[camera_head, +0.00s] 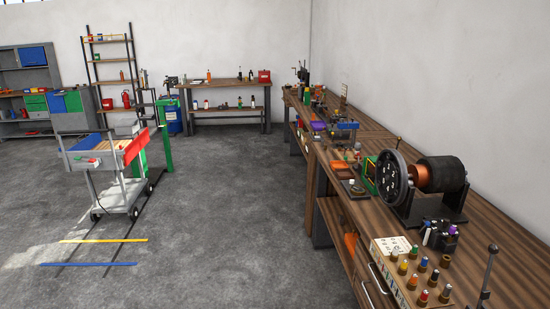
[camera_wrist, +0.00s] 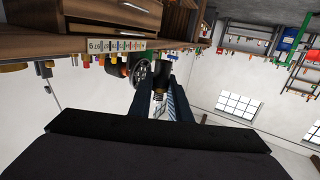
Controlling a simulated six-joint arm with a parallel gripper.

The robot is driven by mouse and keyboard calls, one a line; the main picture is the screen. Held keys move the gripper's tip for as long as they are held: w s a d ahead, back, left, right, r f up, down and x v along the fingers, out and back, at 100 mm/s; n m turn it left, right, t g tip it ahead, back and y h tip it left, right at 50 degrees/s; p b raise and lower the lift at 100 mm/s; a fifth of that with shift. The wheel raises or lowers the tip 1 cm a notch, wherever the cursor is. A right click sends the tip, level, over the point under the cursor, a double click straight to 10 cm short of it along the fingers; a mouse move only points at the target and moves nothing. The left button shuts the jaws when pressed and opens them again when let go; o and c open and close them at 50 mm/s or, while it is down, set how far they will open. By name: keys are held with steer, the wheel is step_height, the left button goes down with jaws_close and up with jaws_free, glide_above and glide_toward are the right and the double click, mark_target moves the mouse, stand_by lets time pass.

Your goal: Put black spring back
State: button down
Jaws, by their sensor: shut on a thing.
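In the wrist view, my gripper (camera_wrist: 168,82) reaches away from the camera with its two dark fingers close together. It is shut on a small, partly hidden thing (camera_wrist: 159,98), seemingly the black spring; its shape and colour are hard to make out. The fingers appear to be in the air near the wooden bench, which shows upside down at the top. A rack of coloured-top pieces (camera_head: 418,272) with a chart stands on the bench in the head view; its labelled front (camera_wrist: 115,44) also shows in the wrist view. My gripper is not visible in the head view.
The dynamo (camera_head: 428,180), with a black wheel and copper-coloured shaft, stands on the bench behind the rack. A black holder (camera_head: 439,235) sits between them. An upright metal rod (camera_head: 488,270) stands right of the rack. The floor (camera_head: 250,200) left of the bench is open.

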steer(key=s+d+r+m+g+h+b, duration=0.2)
steer(key=d+r+m+g+h+b, duration=0.1)
steer(key=d, duration=0.7)
steer(key=s+d+r+m+g+h+b, duration=0.1)
steer(key=d+r+m+g+h+b, duration=0.2)
steer(key=d+g, duration=0.3)
steer(key=s+d+r+m+g+h+b, duration=0.2)
steer(key=d+r+m+g+h+b, duration=0.1)
steer(key=d, duration=1.2)
steer(key=shift+s+d+m+g, duration=0.2)
steer(key=shift+m+g, duration=0.15)
steer(key=shift+m, duration=0.2)
steer(key=shift+s+d+m+g, duration=0.1)
steer(key=shift+d+m+g, duration=0.1)
steer(key=shift+m+g, duration=0.25)
steer(key=s+d+r+m+g+b, duration=0.2)
steer(key=s+d+r+m+g, duration=0.15)
steer(key=s+d+r, duration=0.4)
steer(key=w+d+n+t, duration=0.2)
steer(key=w+d, duration=0.1)
steer(key=w, duration=0.4)
steer(key=shift+w, duration=0.3)
steer(key=shift+f, duration=0.1)
